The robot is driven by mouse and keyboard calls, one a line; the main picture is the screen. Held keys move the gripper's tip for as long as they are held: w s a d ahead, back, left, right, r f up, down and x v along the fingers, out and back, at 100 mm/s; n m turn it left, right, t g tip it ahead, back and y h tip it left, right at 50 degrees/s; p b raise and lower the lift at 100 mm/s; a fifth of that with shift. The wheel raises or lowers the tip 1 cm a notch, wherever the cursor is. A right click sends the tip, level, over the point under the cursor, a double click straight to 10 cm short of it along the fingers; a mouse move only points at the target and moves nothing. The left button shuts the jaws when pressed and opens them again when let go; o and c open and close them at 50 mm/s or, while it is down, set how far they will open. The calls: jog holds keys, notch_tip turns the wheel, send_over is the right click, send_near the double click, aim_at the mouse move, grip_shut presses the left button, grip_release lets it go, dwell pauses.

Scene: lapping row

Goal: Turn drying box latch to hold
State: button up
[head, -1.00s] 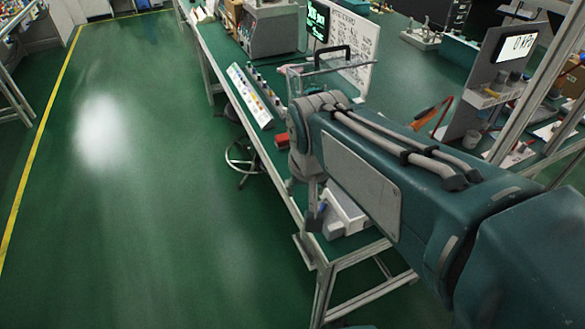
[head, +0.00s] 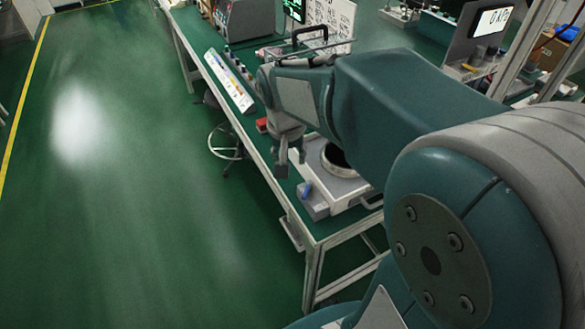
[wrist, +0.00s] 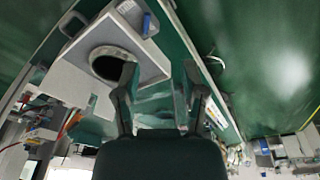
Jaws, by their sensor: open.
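My gripper (head: 289,165) hangs over the near part of the bench, left of a pale boxy unit (head: 345,192) with a round dark opening. In the wrist view my gripper (wrist: 160,85) is open, with nothing between its fingers. The unit also shows there (wrist: 150,65), to the upper left. A small grey block with a blue part (head: 308,197) stands at the unit's front left. I cannot pick out the drying box or its latch with certainty; no latch position can be read.
The green bench (head: 262,158) runs away to the upper left. On it are a sloped panel of coloured items (head: 229,80), a small red object (head: 262,125) and a grey machine (head: 245,20). A stool (head: 225,142) stands beside it. The left floor (head: 120,220) is clear.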

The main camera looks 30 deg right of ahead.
aim_at(306, 190)
jog(key=w+d+f+m+g, duration=0.3)
jog(key=w+d+f, duration=0.35)
jog(key=f, duration=1.15)
jog(key=d+f, duration=0.1)
jog(key=f, duration=0.2)
jog(key=shift+s+f, duration=0.15)
jog(key=shift+s, duration=0.25)
jog(key=shift+c, duration=0.3)
